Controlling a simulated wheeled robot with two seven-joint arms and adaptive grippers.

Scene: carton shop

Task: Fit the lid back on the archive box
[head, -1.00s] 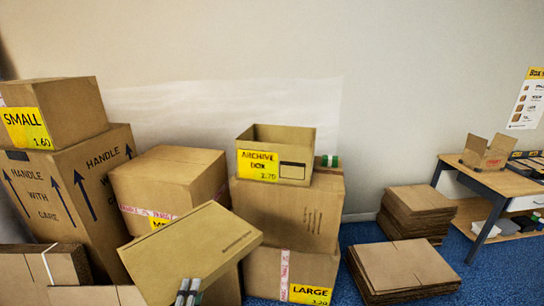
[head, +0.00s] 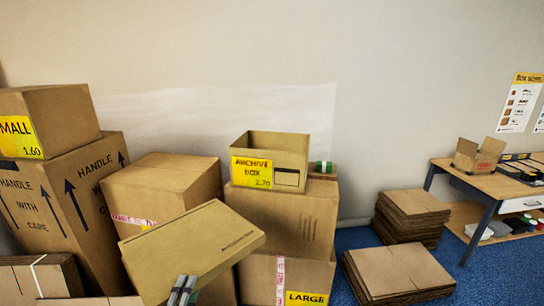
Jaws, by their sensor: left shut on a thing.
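The archive box (head: 270,161) stands open at the top on a stack of cartons, with a yellow "ARCHIVE BOX 2.70" label on its front. The lid (head: 192,249) is a flat tan cardboard piece, tilted, in front of and below the box to the left, apart from it. My left gripper (head: 183,290) is shut on the lid's near edge at the bottom of the view. The lid hides part of the medium carton and the large carton behind it. My right gripper is not in view.
A large carton (head: 262,279) and another carton (head: 300,222) form the stack under the box. A green-and-white roll (head: 322,167) lies beside the box. Tall cartons (head: 70,190) stand left. Flat cardboard piles (head: 398,268) lie on the blue floor, right. A table (head: 490,185) stands far right.

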